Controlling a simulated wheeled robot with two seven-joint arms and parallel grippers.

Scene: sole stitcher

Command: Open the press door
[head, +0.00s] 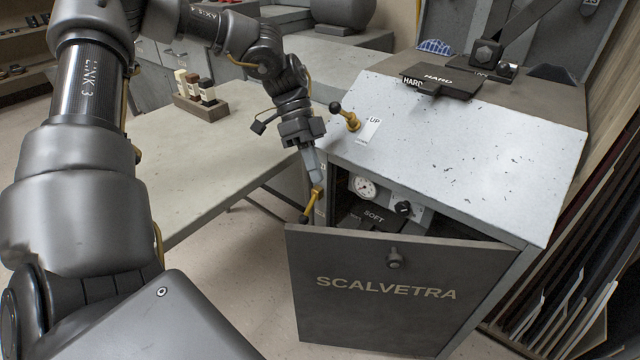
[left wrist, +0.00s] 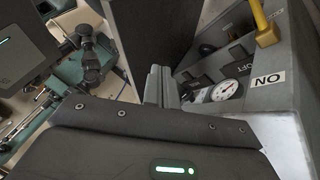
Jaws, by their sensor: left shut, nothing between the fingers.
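The press door (head: 375,300) is a dark grey panel lettered SCALVETRA, with a small round lock. It stands partly open: its left edge is swung away from the cabinet (head: 450,130), and a gap shows above and behind it. It also shows as a dark panel in the left wrist view (left wrist: 163,35). My left gripper (head: 312,165) is shut and empty, pointing down at the cabinet's front left corner, near the opening. Its fingers also show in the left wrist view (left wrist: 158,88), beside the door's edge. I cannot tell whether they touch it. My right gripper is not in view.
A yellow lever (head: 312,203) sticks out at the cabinet's left front corner, close to my fingers. Inside are a gauge (head: 363,188), a black knob (head: 403,208) and a SOFT block (head: 374,217). A table (head: 215,150) stands left; floor is clear left of the door.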

